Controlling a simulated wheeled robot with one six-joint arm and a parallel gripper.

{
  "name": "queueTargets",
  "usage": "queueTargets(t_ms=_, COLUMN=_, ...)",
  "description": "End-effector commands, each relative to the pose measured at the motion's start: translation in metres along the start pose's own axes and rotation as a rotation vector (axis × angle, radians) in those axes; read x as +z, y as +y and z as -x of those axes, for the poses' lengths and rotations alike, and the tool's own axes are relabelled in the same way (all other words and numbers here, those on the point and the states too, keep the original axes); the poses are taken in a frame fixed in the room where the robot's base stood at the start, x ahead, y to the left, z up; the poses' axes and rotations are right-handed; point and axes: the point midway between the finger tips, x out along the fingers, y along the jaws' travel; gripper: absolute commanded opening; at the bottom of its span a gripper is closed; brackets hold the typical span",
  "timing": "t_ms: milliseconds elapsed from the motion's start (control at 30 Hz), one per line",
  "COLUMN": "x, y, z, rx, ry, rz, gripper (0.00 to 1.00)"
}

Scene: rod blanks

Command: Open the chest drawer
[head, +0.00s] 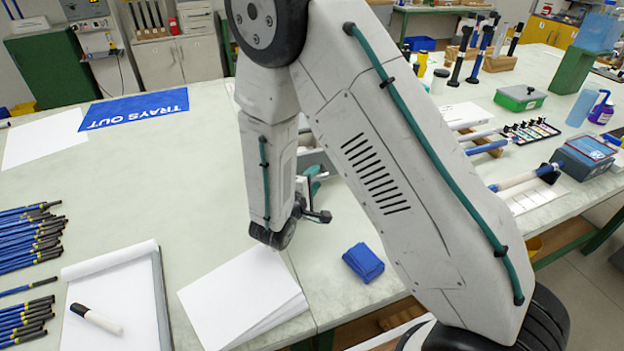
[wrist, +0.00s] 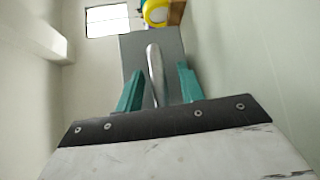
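In the wrist view a silver bar handle (wrist: 155,72) stands in front of a plain grey panel (wrist: 134,52), which looks like part of the chest. My gripper (wrist: 160,72) has its two teal fingers apart, one on each side of the handle. Gaps show between the fingers and the bar, so it is not clamped. In the head view my gripper (head: 317,184) is mostly hidden behind my arm, low over the table. The chest is largely hidden there too, and I cannot tell how far its drawer is out.
In the wrist view a yellow roll (wrist: 155,12) lies beyond the panel. In the head view a blue folded cloth (head: 363,262) and white sheets (head: 240,295) lie nearby. Blue rods (head: 30,240) lie at the left. The table's middle left is clear.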

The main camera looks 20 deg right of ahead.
Motion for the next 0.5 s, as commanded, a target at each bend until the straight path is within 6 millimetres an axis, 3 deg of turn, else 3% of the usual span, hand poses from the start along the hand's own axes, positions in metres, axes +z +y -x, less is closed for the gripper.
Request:
queueTargets(t_ms=300, x=-0.004, y=0.001, z=0.006, rx=0.002, ry=0.009, rz=0.0, gripper=0.38)
queueTargets(t_ms=500, x=-0.004, y=0.001, z=0.033, rx=0.002, ry=0.011, rz=0.0, gripper=0.38)
